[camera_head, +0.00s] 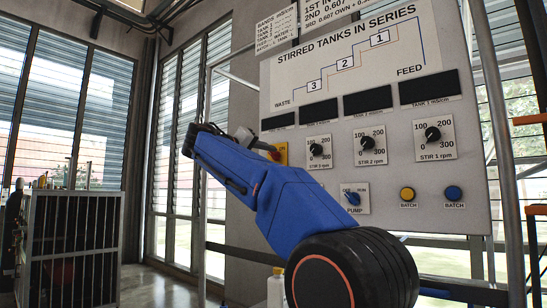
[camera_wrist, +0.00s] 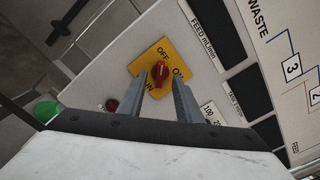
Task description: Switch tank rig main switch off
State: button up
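The main switch is a red knob (camera_wrist: 159,74) on a yellow plate (camera_wrist: 142,68) marked OFF and ON in the wrist view. Its pointed setting is hard to tell. My gripper (camera_wrist: 161,80) has its two grey fingers apart, with the knob between their tips in the picture; contact cannot be told. In the camera_head view the yellow plate (camera_head: 282,151) shows at the panel's left edge, partly hidden by my gripper (camera_head: 270,149).
The tank rig panel (camera_head: 440,205) carries stir dials (camera_head: 373,145), a blue pump switch (camera_head: 353,198) and yellow (camera_head: 407,194) and blue (camera_head: 453,193) batch buttons. A red button (camera_wrist: 111,105) sits near my gripper. A dark cage cabinet (camera_head: 70,240) stands left, with open floor between.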

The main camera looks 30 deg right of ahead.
jog(key=shift+v, duration=2.3)
jog(key=shift+a, duration=0.15)
